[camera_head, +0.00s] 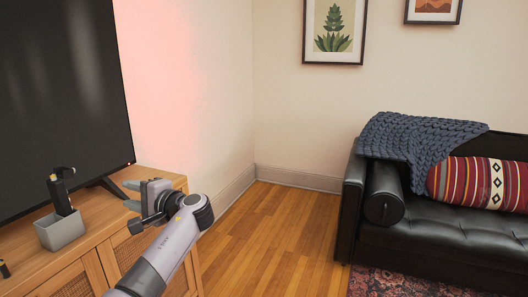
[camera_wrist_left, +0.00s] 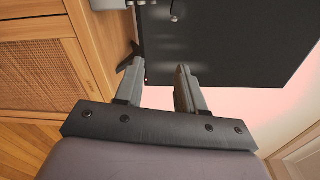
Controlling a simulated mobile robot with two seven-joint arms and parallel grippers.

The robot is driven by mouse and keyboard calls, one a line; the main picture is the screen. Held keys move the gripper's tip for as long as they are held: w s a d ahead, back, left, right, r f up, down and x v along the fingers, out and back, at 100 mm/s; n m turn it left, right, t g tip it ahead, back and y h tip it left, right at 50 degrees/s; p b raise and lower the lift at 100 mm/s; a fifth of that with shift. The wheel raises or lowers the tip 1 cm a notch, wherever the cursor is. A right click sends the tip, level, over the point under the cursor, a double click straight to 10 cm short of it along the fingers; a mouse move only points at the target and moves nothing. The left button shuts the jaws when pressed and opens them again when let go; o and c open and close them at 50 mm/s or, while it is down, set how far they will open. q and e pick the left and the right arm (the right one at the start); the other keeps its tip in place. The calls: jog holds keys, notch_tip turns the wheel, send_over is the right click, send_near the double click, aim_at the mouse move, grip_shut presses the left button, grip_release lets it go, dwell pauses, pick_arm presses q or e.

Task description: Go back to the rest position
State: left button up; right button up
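My left gripper (camera_head: 131,195) is in front of the wooden cabinet, close to its right end, with its fingers pointing left toward the TV side. In the left wrist view the two grey fingers (camera_wrist_left: 160,66) stand apart with nothing between them, so it is open and empty. My right gripper is in neither view.
The wooden cabinet (camera_head: 99,235) carries a TV (camera_head: 60,95) and a grey bin (camera_head: 62,231) with a black object (camera_head: 60,195) in it. A black sofa (camera_head: 440,228) stands at right on a patterned rug (camera_head: 385,284). Wooden floor (camera_head: 275,240) between them is clear.

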pick_arm(q)
jog(key=s+d+f+t+h+p, duration=0.15)
jog(key=s+f+h, duration=0.25)
jog(key=f, duration=0.5)
jog(key=s+d+f+h+p, duration=0.1)
jog(key=s+f+h+p, duration=0.2)
jog(key=f, duration=0.6)
jog(key=s+d+f+h, duration=0.2)
jog(key=s+f+h, duration=0.25)
jog(key=f, duration=0.45)
jog(key=s+d+f+n+h+p, duration=0.1)
jog(key=s+d+f+h, duration=0.1)
jog(key=s, duration=0.5)
jog(key=s+d+f+h+p, duration=0.1)
jog(key=s+h, duration=0.1)
jog(key=s, duration=0.4)
jog(key=s+d+r+n+t+h+p, duration=0.1)
jog(key=s+r+n, duration=0.3)
jog(key=s, duration=0.8)
jog(key=shift+d+r+t+h+p, duration=0.35)
jog(key=shift+d+r+h+p, duration=0.15)
jog(key=shift+h+p, duration=0.2)
